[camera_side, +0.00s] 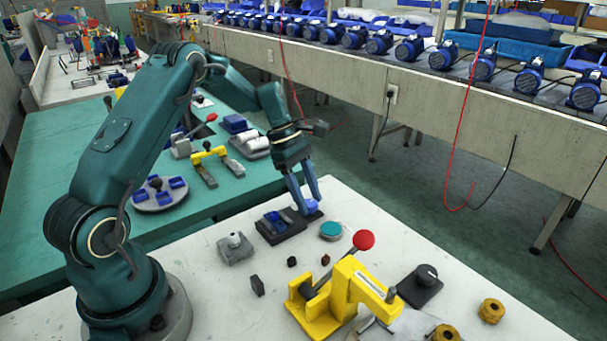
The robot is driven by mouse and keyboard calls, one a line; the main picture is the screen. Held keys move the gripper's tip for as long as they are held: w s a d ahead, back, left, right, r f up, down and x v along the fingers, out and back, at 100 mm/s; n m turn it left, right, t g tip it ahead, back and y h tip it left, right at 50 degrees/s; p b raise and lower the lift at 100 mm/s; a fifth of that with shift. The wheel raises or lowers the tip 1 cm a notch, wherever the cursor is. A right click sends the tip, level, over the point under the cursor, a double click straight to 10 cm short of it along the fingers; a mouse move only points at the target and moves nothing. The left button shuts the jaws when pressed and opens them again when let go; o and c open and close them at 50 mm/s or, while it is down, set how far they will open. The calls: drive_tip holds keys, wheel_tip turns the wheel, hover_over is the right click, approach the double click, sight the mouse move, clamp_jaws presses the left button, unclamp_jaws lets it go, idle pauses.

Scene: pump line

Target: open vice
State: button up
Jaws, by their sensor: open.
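What looks like the vice (281,228) is a low dark block with blue parts on top, standing on the white table near its back edge. My gripper (311,204) points down at the right end of this block. Its two blue fingers are spread, one on each side of a small bright blue piece at that end. I cannot tell whether the fingers touch this piece. The fingers hide part of the block's right end.
A yellow press (345,297) with a red lever knob stands in front, right of a grey block (236,249). A teal-topped round part (331,231) sits close right of my gripper. Small dark blocks lie mid-table. Brass pieces (491,311) and a black fixture (420,286) are at right.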

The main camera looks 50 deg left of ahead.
drive_tip(key=n, duration=0.2)
drive_tip(key=n+t, duration=0.1)
drive_tip(key=n, duration=0.1)
drive_tip(key=n+y, duration=0.1)
drive_tip(key=shift+s+d+n+t, duration=0.3)
drive_tip(key=shift+n, duration=0.1)
drive_tip(key=s+d+r+m+t+y, duration=0.1)
drive_tip(key=s+d+r+m, duration=0.25)
drive_tip(key=r, duration=0.45)
drive_tip(key=s+d+r+m+t, duration=0.15)
drive_tip(key=d+r+m, duration=0.25)
drive_tip(key=r, duration=0.4)
drive_tip(key=s+d+m+y, duration=0.2)
drive_tip(key=s+m, duration=1.2)
drive_tip(key=m, duration=0.5)
drive_tip(key=shift+f, duration=0.35)
drive_tip(key=shift+m, duration=0.25)
